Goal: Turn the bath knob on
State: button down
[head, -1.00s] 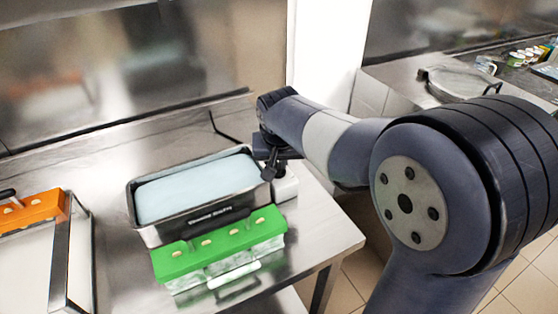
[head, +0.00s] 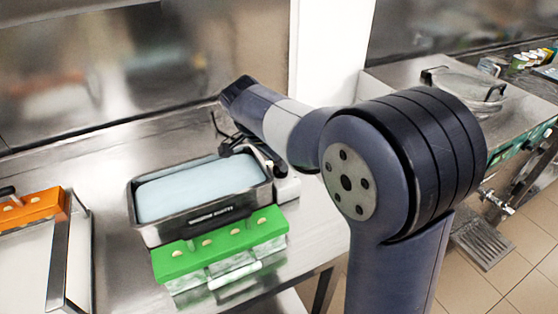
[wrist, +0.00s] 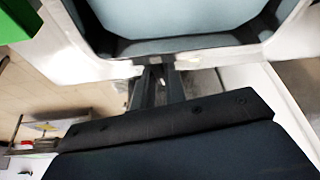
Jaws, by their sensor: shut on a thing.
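The bath (head: 196,218) is a steel tub with pale blue liquid on the steel table, left of my arm in the head view. A pale control box (head: 287,187) stands at its right end. My gripper (head: 262,152) is at the bath's back right corner, partly hidden by my own arm. In the wrist view, the fingers (wrist: 157,78) are close together below the bath's rim (wrist: 205,62), shut on a small piece there. This appears to be the bath knob, mostly hidden between the fingers, so its turn position cannot be read.
A green mould holder (head: 218,245) stands along the bath's front side. An orange holder (head: 32,207) and a glass-topped tray (head: 28,255) are at the left. A steel wall is behind. A pan lid (head: 465,90) lies on the right counter.

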jog(key=shift+w+m+g, duration=0.1)
jog(key=shift+m+g, duration=0.3)
jog(key=shift+m, duration=0.8)
jog(key=c, duration=1.4)
grip_release()
jog(key=shift+c, duration=0.2)
jog(key=v, duration=1.1)
jog(key=shift+a+p, duration=0.2)
jog(key=shift+p, duration=0.1)
jog(key=shift+f, duration=0.25)
